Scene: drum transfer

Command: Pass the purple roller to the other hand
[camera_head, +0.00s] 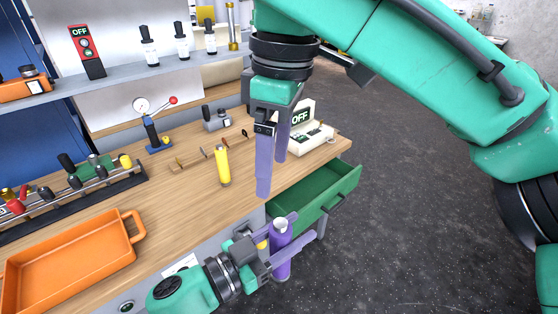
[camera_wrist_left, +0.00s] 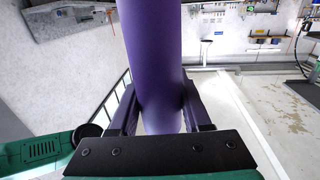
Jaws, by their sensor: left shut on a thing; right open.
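The purple roller (camera_head: 281,246) is held upright between the fingers of my left gripper (camera_head: 287,243), in front of the bench edge at the bottom of the head view. Its top end is pale. In the left wrist view the purple roller (camera_wrist_left: 152,55) rises between the two dark fingers of my left gripper (camera_wrist_left: 158,110), which is shut on it. My right gripper (camera_head: 273,172) hangs above and slightly left of the roller, fingers pointing down.
An open green drawer (camera_head: 325,196) lies just behind the roller. On the wooden bench (camera_head: 190,195) stand a yellow cylinder (camera_head: 222,166), an orange tray (camera_head: 72,262) and a white box marked OFF (camera_head: 310,135). The floor (camera_head: 410,200) to the right is clear.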

